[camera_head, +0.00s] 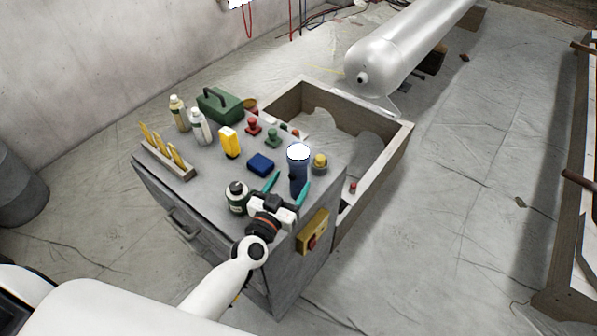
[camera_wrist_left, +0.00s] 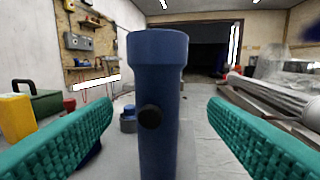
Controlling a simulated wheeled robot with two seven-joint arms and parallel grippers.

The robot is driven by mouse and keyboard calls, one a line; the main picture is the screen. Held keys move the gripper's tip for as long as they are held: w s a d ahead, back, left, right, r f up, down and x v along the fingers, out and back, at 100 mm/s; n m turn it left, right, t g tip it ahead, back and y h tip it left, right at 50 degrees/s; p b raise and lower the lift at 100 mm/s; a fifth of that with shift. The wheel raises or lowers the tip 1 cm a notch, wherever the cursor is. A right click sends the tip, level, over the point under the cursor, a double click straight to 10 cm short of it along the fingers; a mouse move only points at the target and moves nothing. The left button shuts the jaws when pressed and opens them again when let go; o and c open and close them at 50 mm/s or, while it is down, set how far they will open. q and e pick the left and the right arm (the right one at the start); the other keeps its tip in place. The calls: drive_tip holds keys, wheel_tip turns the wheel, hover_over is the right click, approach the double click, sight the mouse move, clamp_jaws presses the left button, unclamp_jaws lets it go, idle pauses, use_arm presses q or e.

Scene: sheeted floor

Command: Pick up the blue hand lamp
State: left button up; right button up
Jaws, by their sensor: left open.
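The blue hand lamp (camera_head: 298,172) stands upright near the right edge of the grey cabinet top, its pale lens facing up in the head view. In the left wrist view the lamp (camera_wrist_left: 158,100) fills the middle, with a dark round button on its side. My left gripper (camera_head: 287,189) is open, with its teal fingers at the lamp. In the left wrist view one finger shows on each side of the lamp, with visible gaps on both sides. The lamp's lower end is out of the wrist view. My right gripper is not in view.
The cabinet top (camera_head: 215,176) also holds a dark-capped bottle (camera_head: 237,197) close to my gripper, a blue box (camera_head: 261,163), a yellow item (camera_head: 229,142), a green toolbox (camera_head: 219,104) and a yellow-topped knob (camera_head: 320,163).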

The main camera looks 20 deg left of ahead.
use_arm(q)
drive_tip(key=w, duration=0.8)
drive_tip(key=shift+w+d, duration=0.1)
drive_tip(key=shift+d, duration=0.25)
drive_tip(key=c, duration=1.1)
